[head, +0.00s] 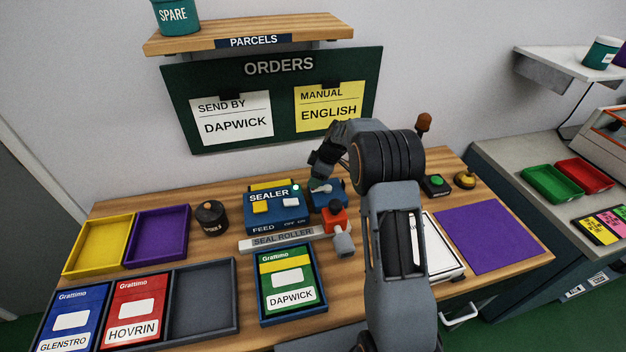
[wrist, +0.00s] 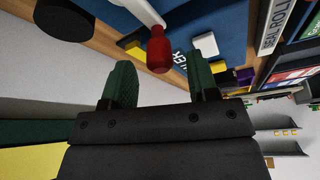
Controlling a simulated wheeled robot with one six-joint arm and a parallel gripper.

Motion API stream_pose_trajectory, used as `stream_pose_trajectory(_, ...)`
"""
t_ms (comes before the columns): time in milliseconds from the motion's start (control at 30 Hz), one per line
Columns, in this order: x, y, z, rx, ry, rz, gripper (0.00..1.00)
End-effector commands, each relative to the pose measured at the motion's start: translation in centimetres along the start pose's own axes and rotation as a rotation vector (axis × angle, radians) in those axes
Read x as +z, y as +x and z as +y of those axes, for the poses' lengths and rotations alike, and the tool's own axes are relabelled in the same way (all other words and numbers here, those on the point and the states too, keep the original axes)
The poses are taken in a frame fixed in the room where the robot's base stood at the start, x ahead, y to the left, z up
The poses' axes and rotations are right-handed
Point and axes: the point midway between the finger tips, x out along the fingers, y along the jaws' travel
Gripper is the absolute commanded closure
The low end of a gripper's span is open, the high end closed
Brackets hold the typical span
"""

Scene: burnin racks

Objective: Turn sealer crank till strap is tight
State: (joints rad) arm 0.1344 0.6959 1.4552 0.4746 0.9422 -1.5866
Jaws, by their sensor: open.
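The blue sealer (head: 275,214) stands at the back of the wooden bench, with a yellow button and a white button on top. The crank shows in the wrist view as a red knob (wrist: 158,52) on a pale arm. My gripper (head: 316,180) hangs over the right side of the sealer. Its two green fingers are apart in the wrist view (wrist: 167,66). The red knob appears between and slightly beyond the fingertips; I cannot tell whether either finger touches it. In the head view my gripper and arm hide much of the crank area. I cannot make out the strap.
A seal roller (head: 283,239) lies in front of the sealer, with a red block (head: 334,219) at its right end. A Dapwick package (head: 289,282) sits in a tray before it. A dark spool (head: 211,217) stands left. A purple mat (head: 485,238) lies right.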

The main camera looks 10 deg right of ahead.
Motion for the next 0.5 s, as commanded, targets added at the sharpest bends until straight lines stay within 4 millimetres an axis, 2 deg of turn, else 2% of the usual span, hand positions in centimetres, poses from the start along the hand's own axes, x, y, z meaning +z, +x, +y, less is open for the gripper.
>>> stream_pose_trajectory(200,-0.1,2.0,0.0,0.0,0.001,0.001,0.46)
stream_pose_trajectory(500,0.0,2.5,0.0,0.0,0.0,0.0,0.46)
